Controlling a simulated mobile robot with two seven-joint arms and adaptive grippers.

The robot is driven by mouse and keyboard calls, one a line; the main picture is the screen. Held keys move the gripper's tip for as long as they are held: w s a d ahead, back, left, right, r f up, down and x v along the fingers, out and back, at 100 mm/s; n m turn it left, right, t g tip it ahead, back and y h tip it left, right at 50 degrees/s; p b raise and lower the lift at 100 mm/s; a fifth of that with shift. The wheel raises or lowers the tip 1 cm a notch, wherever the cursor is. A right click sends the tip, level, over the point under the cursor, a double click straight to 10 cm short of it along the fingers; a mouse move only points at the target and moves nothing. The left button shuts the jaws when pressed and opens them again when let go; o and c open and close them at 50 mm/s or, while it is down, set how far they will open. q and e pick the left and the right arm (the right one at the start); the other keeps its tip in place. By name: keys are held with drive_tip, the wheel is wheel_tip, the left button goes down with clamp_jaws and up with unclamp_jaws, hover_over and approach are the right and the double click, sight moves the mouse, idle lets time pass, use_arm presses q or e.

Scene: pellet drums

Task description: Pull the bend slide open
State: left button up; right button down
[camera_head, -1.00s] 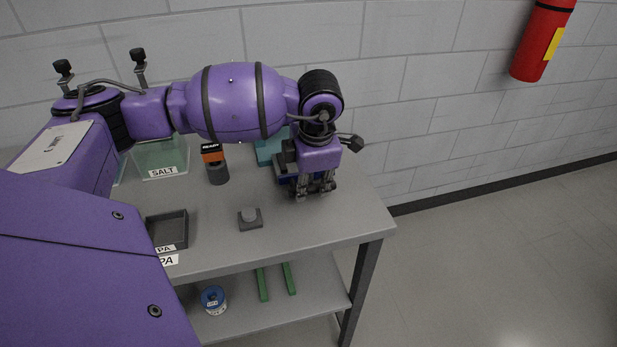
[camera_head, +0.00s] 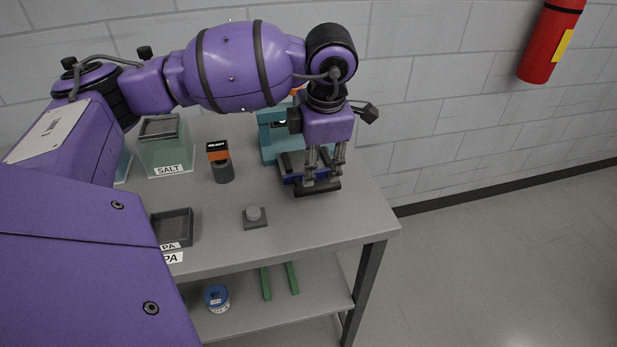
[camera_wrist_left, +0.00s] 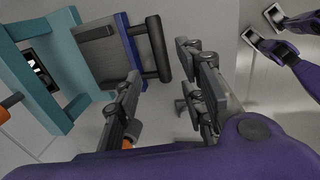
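A teal machine (camera_head: 270,143) stands at the back right of the table. A blue slide (camera_head: 291,179) with a dark bar handle (camera_head: 317,188) sticks out at its front. In the left wrist view the blue slide (camera_wrist_left: 128,45) and its dark handle (camera_wrist_left: 158,48) are at the upper middle. My left gripper (camera_head: 326,172) is above the handle, pointing down. In the left wrist view my left gripper (camera_wrist_left: 161,62) has its fingers apart, with the handle showing in the gap beyond them. I see no grip on it. My right gripper is not in view.
A salt container (camera_head: 165,155), an orange-topped dark cylinder (camera_head: 222,172), a grey button block (camera_head: 255,222) and a dark tray (camera_head: 173,230) stand on the grey table (camera_head: 215,255). The lower shelf holds a blue-topped can (camera_head: 217,301) and green bars (camera_head: 265,283). Floor is clear at right.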

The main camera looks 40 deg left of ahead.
use_arm(q)
drive_tip(key=shift+s+d+r, duration=0.15)
drive_tip(key=shift+d+r, duration=0.05)
drive_tip(key=shift+r, duration=0.95)
drive_tip(key=shift+s+d+r, duration=0.15)
drive_tip(key=shift+r, duration=1)
drive_tip(key=shift+f, duration=0.1)
